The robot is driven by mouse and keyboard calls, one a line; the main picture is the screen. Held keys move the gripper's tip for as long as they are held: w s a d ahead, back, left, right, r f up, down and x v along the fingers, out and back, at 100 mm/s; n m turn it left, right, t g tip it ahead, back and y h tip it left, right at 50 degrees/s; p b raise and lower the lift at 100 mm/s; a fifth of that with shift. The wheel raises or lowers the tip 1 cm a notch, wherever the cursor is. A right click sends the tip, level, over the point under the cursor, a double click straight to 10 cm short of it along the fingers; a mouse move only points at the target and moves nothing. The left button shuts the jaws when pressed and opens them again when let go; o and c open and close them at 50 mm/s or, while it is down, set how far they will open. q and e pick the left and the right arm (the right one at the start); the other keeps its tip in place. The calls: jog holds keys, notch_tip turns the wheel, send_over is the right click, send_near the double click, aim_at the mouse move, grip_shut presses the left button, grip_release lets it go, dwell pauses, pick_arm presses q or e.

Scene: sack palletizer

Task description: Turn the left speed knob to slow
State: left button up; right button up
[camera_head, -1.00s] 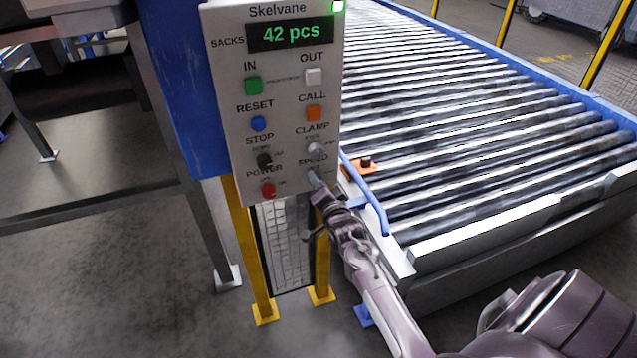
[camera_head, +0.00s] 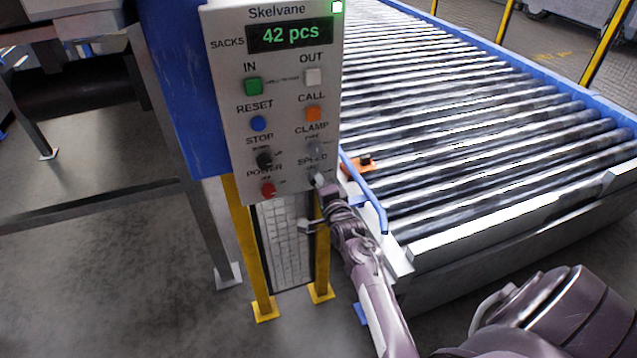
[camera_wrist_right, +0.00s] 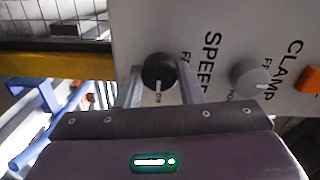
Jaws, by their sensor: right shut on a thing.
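The speed knob (camera_wrist_right: 160,71) is black with a white pointer mark and sits under the SPEED label in the right wrist view. My right gripper (camera_wrist_right: 161,84) has one finger on each side of it and is shut on it. The mark points towards the gripper body. In the head view my right gripper (camera_head: 319,182) reaches the lower right of the control panel (camera_head: 291,95) from below and mostly hides the knob. Only one knob labelled SPEED shows. My left gripper is not in view.
The grey clamp knob (camera_wrist_right: 249,78) is beside the speed knob. A blue rail (camera_head: 371,200) and the roller conveyor (camera_head: 470,130) lie close on the right.

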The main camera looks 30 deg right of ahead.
jog(key=o, duration=1)
jog(key=shift+s, duration=0.1)
jog(key=b+v, duration=0.1)
jog(key=v, duration=0.6)
jog(key=shift+s+b, duration=0.35)
jog(key=shift+b, duration=0.05)
jog(key=shift+a, duration=0.1)
